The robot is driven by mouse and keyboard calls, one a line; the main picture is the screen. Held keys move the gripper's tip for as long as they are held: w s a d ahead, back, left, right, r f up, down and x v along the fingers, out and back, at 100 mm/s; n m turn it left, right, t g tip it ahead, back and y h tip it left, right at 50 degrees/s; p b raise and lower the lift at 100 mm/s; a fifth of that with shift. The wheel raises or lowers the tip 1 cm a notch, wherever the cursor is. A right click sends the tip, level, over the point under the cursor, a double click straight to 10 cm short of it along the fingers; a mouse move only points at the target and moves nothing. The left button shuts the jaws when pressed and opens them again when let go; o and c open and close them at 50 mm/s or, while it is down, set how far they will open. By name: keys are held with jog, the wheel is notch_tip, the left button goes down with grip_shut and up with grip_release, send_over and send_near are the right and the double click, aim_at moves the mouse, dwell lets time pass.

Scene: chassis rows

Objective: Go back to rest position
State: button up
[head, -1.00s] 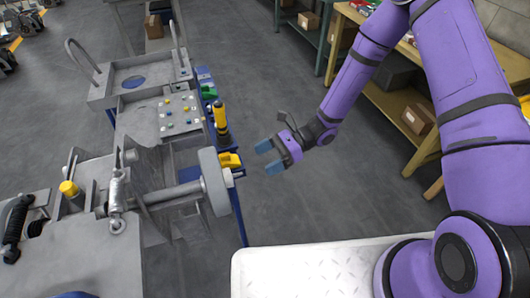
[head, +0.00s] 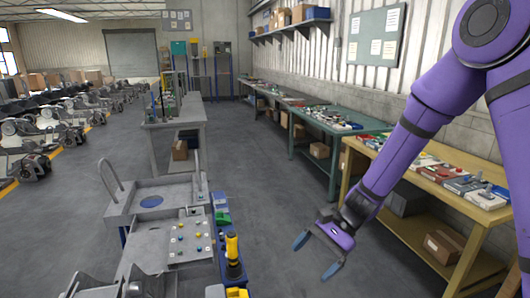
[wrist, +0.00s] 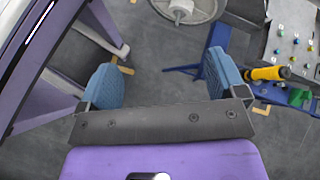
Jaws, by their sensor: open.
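My gripper (head: 317,255) hangs over the open floor at the right of the grey machine stand, on my purple arm. Its two blue-padded fingers are spread apart with nothing between them. In the wrist view the gripper (wrist: 160,82) is also open and empty, with grey floor between the pads. A yellow-handled tool (head: 233,255) stands on the near machine stand, left of the gripper and apart from it. The same tool shows at the right of the wrist view (wrist: 266,73).
The grey stand (head: 150,205) with a panel of coloured buttons (head: 190,240) is at the lower left. A yellow workbench (head: 440,190) with parts and a box (head: 443,246) below stands at the right. A green bench (head: 325,122) is farther back. The aisle floor (head: 270,190) is clear.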

jog(key=s+d+r+n+t+h, duration=0.4)
jog(key=s+d+r, duration=0.5)
jog(key=r, duration=0.4)
jog(key=s+d+r+n+t+h, duration=0.4)
jog(key=s+d+r, duration=0.5)
jog(key=r, duration=0.4)
jog(key=shift+s+d+n+t+h, duration=0.2)
jog(key=shift+d+n+t+h, duration=0.3)
jog(key=shift+t, duration=0.5)
